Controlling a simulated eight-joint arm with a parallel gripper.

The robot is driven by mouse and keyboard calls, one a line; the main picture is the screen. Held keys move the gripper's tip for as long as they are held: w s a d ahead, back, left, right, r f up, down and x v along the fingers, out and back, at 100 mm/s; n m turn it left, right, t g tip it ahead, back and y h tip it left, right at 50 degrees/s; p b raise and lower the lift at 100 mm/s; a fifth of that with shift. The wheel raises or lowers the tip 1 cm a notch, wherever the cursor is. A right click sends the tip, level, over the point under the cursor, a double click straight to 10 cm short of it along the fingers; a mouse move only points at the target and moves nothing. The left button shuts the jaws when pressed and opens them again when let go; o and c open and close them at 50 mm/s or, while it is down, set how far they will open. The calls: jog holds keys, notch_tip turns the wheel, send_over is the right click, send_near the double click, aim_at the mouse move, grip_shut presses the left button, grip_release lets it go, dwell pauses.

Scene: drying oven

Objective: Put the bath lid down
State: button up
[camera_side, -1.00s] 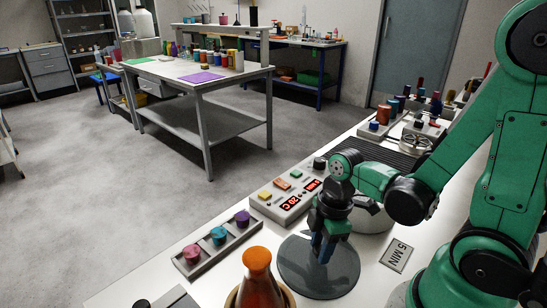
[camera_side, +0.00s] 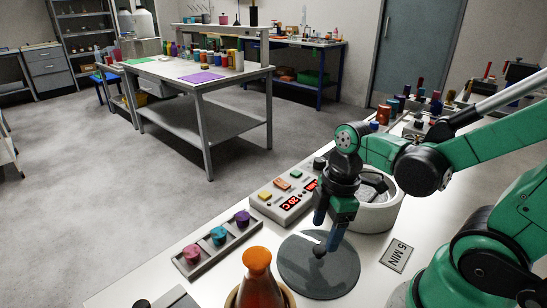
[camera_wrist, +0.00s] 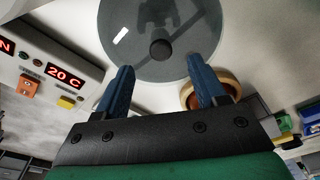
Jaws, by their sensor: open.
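The bath lid (camera_side: 300,270) is a dark grey, glassy disc with a small dark knob (camera_side: 319,252). It lies flat on the white bench. My gripper (camera_side: 328,232) is just above the lid, its blue fingers apart and empty. In the wrist view the lid (camera_wrist: 125,60) and its knob (camera_wrist: 160,49) lie beyond my open gripper (camera_wrist: 160,74), and the knob is between the fingers' lines, clear of both. The white round bath (camera_side: 378,218) stands behind my gripper with its top open; my arm hides part of it.
A control box (camera_side: 284,200) reading 20 C stands left of the bath. A rack of coloured caps (camera_side: 219,240) and an orange flask (camera_side: 257,275) stand left of the lid.

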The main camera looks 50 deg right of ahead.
aim_at(326, 254)
notch_tip(326, 254, up, 8)
jog(key=f, duration=0.1)
jog(key=w+m+t, duration=0.1)
jog(key=m+t, duration=0.1)
jog(key=m, duration=0.1)
jog(key=w+a+m+t, duration=0.1)
jog(key=w+m+t, duration=0.1)
jog(key=m, duration=0.2)
jog(key=w+m+t+h, duration=0.1)
jog(key=w+m+t, duration=0.1)
jog(key=m, duration=0.2)
jog(key=shift+w+a+r, duration=0.25)
jog(key=shift+a+r, duration=0.05)
